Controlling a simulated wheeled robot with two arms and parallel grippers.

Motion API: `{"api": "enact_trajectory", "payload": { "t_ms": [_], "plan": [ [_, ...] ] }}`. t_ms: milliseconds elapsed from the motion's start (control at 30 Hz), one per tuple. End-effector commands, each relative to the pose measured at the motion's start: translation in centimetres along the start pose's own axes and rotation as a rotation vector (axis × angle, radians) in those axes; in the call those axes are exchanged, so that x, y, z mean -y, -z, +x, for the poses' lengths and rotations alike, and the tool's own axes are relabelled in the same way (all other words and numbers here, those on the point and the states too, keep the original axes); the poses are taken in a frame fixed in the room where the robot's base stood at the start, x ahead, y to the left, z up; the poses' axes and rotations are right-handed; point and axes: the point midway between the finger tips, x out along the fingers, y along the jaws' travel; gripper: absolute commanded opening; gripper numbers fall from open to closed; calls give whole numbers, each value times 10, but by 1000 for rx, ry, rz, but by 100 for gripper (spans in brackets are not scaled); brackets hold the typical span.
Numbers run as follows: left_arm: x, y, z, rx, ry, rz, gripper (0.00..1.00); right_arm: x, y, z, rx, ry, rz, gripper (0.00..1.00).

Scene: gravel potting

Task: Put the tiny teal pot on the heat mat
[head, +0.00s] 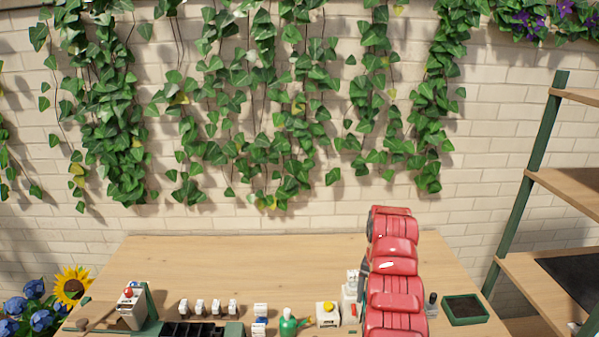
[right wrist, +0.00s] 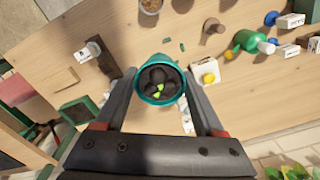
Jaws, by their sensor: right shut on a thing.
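In the right wrist view my right gripper (right wrist: 160,76) is shut on the teal pot (right wrist: 150,99), with one finger on each side of it. The pot holds dark lumps and a small bright green sprout. In the head view my red right arm hides the pot. A flat black sheet, which looks like the heat mat (head: 577,274), lies on a wooden shelf at the right edge of the head view, partly cut off. The pot is over the table, apart from that shelf. My left gripper is not in view.
The wooden table (head: 250,265) is clear at the back. Along its front stand small white pots (head: 200,307), a black cell tray (head: 190,329), a green bottle (head: 288,322) and a yellow-capped container (head: 327,314). A green tray (head: 465,309) sits near the shelf's green post (head: 528,175).

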Motion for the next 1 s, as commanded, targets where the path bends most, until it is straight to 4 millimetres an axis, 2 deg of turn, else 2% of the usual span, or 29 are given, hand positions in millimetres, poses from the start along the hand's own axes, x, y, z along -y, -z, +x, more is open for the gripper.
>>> {"api": "enact_trajectory", "payload": {
  "t_ms": [33,100,333,533,1000],
  "plan": [
    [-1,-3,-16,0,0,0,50,5,-1,6,3,4,-46,11],
    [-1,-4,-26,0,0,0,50,9,-2,2,0,5,-124,11],
    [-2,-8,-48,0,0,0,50,16,-10,-14,0,5,-355,11],
    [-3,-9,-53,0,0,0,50,15,-11,-24,-2,1,-440,11],
    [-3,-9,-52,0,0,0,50,15,-12,-25,1,0,-445,11]
  ]
}}
